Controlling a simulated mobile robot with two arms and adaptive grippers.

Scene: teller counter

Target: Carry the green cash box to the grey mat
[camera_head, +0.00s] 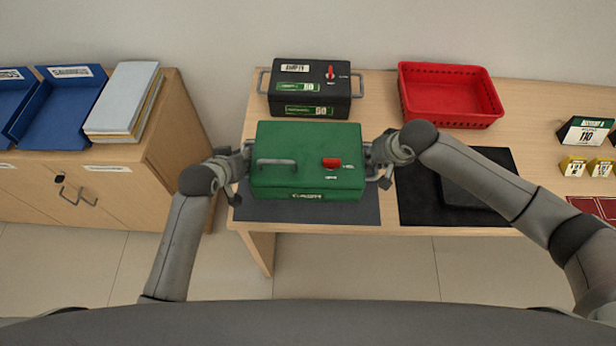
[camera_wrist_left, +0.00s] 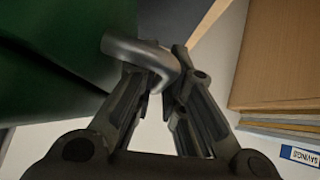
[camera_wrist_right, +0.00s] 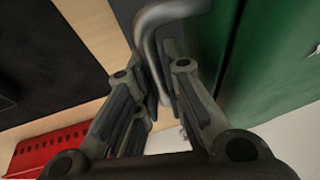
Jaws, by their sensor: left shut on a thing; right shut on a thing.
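The green cash box (camera_head: 308,160) has a lid handle and a red knob, and shows in the middle of the head view, in front of and over the grey mat (camera_head: 350,208). Whether it touches the mat I cannot tell. My left gripper (camera_head: 238,165) is shut on the box's left side handle, a metal loop that shows in the left wrist view (camera_wrist_left: 140,52). My right gripper (camera_head: 378,160) is shut on the right side handle, which shows in the right wrist view (camera_wrist_right: 155,45). The box looks level. It hides much of the mat.
A dark cash box (camera_head: 310,88) stands behind the green one. A red basket (camera_head: 450,97) is at the back. A black mat (camera_head: 415,205) with a dark flat item lies to the right. Small signs stand far right. A wooden cabinet (camera_head: 170,135) with blue trays is left.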

